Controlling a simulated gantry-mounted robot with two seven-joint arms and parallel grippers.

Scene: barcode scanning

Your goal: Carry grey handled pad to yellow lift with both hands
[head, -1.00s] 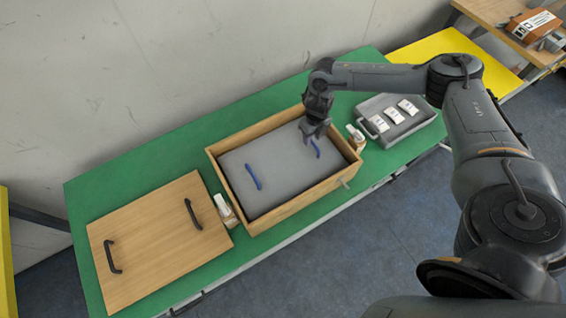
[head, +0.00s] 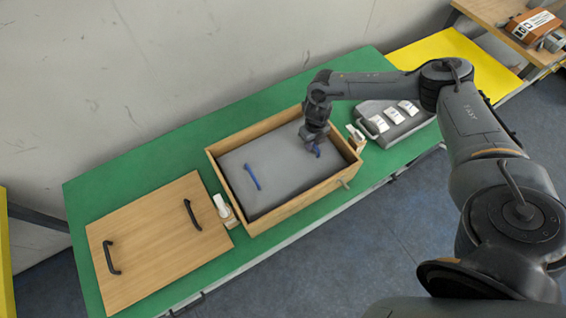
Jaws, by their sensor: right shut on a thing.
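The grey pad (head: 275,178) lies flat inside an open wooden box (head: 290,211) on the green table. It has two blue handles. The left blue handle (head: 252,177) is free. My right gripper (head: 314,147) is shut on the right blue handle, which it mostly hides. The pad still rests in the box. The yellow lift surface (head: 455,58) shows at the upper right, beyond the green table's far right end, partly behind my right arm. Another yellow surface (head: 5,262) is cut off at the left edge. My left gripper is not in view.
A wooden lid (head: 150,243) with two black handles lies on the green table (head: 130,168) at left. A grey tray (head: 402,128) with white packets is at right. A shelf (head: 490,14) holds a brown item.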

